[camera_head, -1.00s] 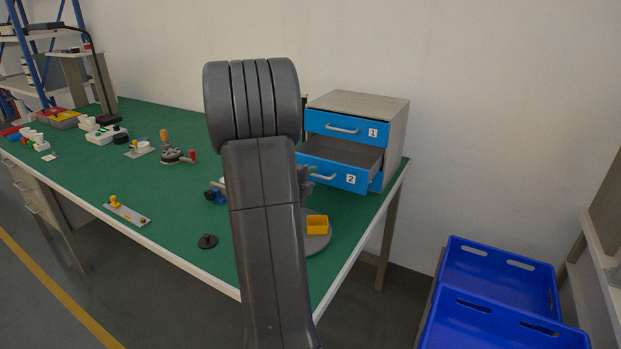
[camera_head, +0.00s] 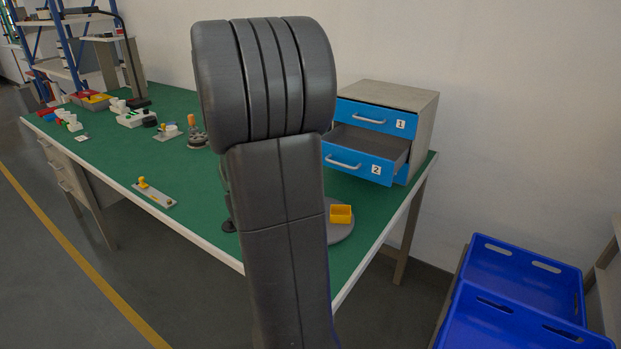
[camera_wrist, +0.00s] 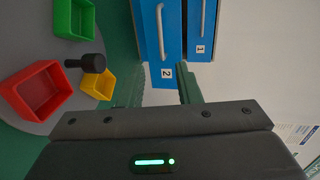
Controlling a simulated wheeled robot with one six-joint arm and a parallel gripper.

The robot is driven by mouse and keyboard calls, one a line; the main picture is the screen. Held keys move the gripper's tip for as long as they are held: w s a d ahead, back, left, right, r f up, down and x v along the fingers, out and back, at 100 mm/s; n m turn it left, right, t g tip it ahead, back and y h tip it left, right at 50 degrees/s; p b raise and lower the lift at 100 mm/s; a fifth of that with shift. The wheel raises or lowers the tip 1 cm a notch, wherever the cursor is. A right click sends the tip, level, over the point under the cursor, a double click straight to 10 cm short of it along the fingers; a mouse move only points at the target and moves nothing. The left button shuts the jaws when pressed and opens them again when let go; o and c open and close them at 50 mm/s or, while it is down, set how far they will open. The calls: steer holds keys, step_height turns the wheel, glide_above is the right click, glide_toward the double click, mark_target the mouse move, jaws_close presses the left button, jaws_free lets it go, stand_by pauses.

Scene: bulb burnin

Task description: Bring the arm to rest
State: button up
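My arm stands upright in the middle of the head view, larger than before, and hides my gripper there. In the wrist view, my gripper (camera_wrist: 162,88) shows two fingers set apart, with nothing seen between them. Its dark body has a lit green strip. Beyond the fingers is the drawer cabinet (camera_wrist: 168,30), turned sideways in this view. The same cabinet (camera_head: 427,125) stands on the table in the head view, with drawer 2 (camera_head: 357,166) pulled out and drawer 1 (camera_head: 375,117) closed.
The green table (camera_head: 185,208) holds a grey disc (camera_head: 341,232) with a yellow bin (camera_head: 340,214); the wrist view adds a red bin (camera_wrist: 38,92) and a green bin (camera_wrist: 74,18). Blue crates (camera_head: 525,272) stand right. Several fixtures lie left.

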mark_target(339, 164)
steer(key=shift+w+d, duration=0.1)
steer(key=shift+x, duration=7.15)
steer(key=shift+r, duration=0.1)
